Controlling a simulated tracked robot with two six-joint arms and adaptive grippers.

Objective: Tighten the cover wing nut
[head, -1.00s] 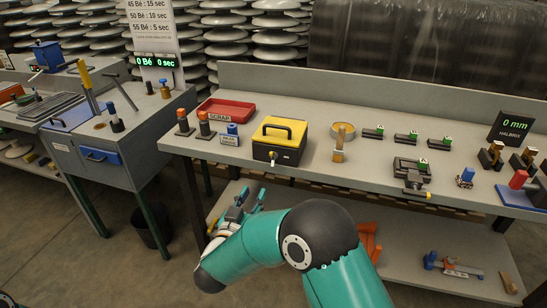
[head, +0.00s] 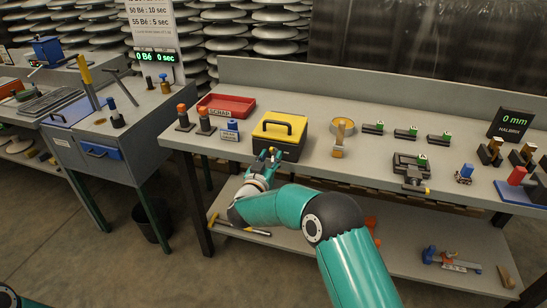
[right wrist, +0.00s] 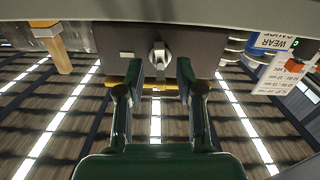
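The box with a yellow cover (head: 279,127) and dark body stands at the front edge of the workbench. In the right wrist view the metal wing nut (right wrist: 159,56) sticks out from its dark front face (right wrist: 194,55). My right gripper (head: 268,156) is at the box's front; in the head view it hides the nut. In the right wrist view my right gripper (right wrist: 162,70) is open, with one finger on each side of the nut and gaps between. Whether the nut lies fully between the fingertips, I cannot tell. My left gripper is out of view.
A red scrap tray (head: 227,105) and a small blue block (head: 230,131) stand left of the box. The bench edge runs below the box, with a lower shelf (head: 400,255) underneath.

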